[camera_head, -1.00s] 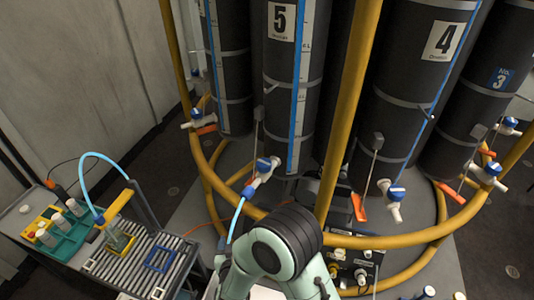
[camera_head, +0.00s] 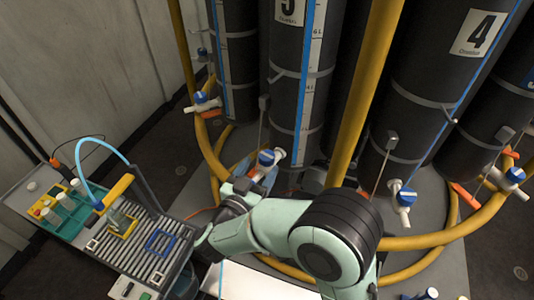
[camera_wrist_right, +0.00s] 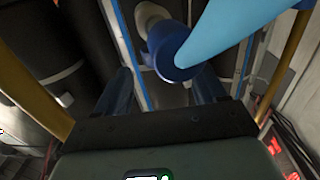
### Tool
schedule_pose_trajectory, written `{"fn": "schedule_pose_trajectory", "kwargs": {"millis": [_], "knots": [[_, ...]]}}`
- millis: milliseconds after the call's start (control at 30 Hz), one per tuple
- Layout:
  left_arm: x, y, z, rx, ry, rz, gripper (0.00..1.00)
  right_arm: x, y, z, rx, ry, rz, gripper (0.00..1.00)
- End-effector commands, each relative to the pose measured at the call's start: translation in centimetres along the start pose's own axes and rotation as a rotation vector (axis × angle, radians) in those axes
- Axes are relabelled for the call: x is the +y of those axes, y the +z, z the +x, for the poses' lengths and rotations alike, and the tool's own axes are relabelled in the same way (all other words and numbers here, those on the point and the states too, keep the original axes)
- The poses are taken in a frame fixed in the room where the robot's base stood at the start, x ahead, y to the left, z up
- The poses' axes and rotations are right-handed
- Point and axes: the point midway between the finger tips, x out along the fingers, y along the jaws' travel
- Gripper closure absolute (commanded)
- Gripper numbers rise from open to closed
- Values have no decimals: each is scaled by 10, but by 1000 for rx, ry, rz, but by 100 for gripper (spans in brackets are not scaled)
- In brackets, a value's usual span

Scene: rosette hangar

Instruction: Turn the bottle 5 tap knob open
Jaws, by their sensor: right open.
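The bottle 5 tap has a blue knob (camera_head: 266,157) and a white body, low on the front of the black bottle 5 (camera_head: 286,90). My right gripper (camera_head: 260,176) is just below and in front of this tap in the head view, partly hidden by my wrist. In the right wrist view its two dark blue fingers (camera_wrist_right: 165,85) are apart, with nothing held between them. A blue round part (camera_wrist_right: 170,48) of the tap area shows just beyond the fingertips, with white pieces behind it; contact cannot be told. My left gripper is out of view.
Yellow rails (camera_head: 362,85) ring the bottles. Bottle 4's tap (camera_head: 404,197) is to the right. A side bench (camera_head: 140,240) with a bottle rack stands at left.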

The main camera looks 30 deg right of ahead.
Motion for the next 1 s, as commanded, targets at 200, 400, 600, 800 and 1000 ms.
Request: {"fn": "schedule_pose_trajectory", "kwargs": {"millis": [200, 400, 600, 800, 1000], "knots": [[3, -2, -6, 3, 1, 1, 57, 0, -1, 38, 1, 1, 0, 30], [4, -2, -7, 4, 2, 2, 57, -1, 0, 53, 0, -2, 0, 30], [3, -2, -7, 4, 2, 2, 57, 0, 0, 55, 0, -2, 0, 30], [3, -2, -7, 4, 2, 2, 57, 0, 0, 55, 0, -2, 0, 62], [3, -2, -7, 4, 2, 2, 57, 0, 0, 55, 0, -3, 0, 80]]}}
